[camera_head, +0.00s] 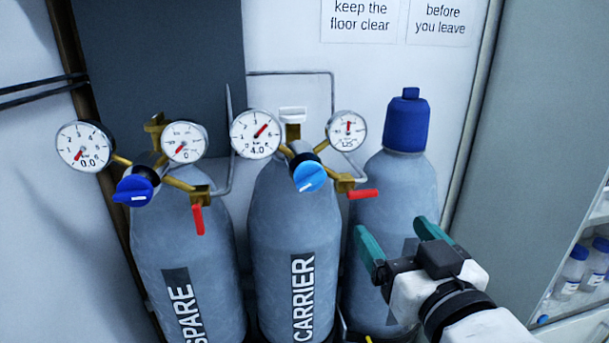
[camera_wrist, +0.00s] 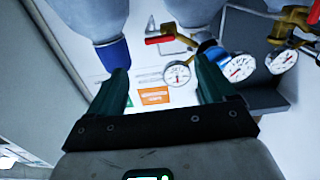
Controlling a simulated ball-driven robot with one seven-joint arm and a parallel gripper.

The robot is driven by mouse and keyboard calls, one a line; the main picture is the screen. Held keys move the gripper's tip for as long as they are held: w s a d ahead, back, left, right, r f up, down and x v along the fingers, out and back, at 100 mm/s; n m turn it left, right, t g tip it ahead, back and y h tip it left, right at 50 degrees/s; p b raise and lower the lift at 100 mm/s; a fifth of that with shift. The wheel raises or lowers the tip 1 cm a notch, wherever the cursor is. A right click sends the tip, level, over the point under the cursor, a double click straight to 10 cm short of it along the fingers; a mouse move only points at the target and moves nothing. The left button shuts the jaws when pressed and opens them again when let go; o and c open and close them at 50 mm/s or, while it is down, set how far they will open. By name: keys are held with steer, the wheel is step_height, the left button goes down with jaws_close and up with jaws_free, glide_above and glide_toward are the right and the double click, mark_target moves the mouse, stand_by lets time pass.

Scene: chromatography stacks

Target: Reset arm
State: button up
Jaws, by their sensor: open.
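My gripper (camera_head: 398,238) has two teal fingers and a white wrist. In the head view it is at the lower right, in front of the blue-capped cylinder (camera_head: 408,170). Its fingers stand apart with nothing between them. In the wrist view my gripper (camera_wrist: 163,85) is also open and empty. That view looks upside down: the cylinder's blue cap (camera_wrist: 113,55) shows beyond the left finger, and a gauge (camera_wrist: 177,74) shows between the fingers.
The CARRIER cylinder (camera_head: 295,230) and SPARE cylinder (camera_head: 185,250) stand to the left, with gauges, blue knobs and red levers (camera_head: 364,194). Shelves with several blue-lidded bottles (camera_head: 572,270) are at the right edge. A wall is close behind the cylinders.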

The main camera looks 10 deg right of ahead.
steer(key=s+d+f+g, duration=0.1)
steer(key=d+f+g, duration=0.15)
steer(key=f, duration=0.55)
steer(key=s+d+f+g, duration=0.1)
steer(key=s+f+g, duration=0.15)
steer(key=f, duration=0.55)
steer(key=s+d+f+g, duration=0.2)
steer(key=s+f+g, duration=0.2)
steer(key=f, duration=0.5)
steer(key=s+d+f+g, duration=0.2)
steer(key=s+f+g, duration=0.1)
steer(key=s+f, duration=0.4)
step_height(320, 180, down, 2)
steer(key=shift+s+f+m+g+h, duration=0.15)
steer(key=shift+s+m+g+h, duration=0.15)
steer(key=shift+g+h, duration=0.1)
steer(key=s+f+g, duration=0.1)
steer(key=s+f, duration=0.1)
steer(key=s, duration=0.1)
steer(key=s+f+g, duration=0.1)
steer(key=s+f, duration=0.1)
steer(key=s, duration=0.2)
steer(key=s+f+g, duration=0.2)
steer(key=s+f, duration=0.1)
steer(key=s, duration=0.1)
steer(key=shift+d+y, duration=0.3)
steer(key=shift+d, duration=0.1)
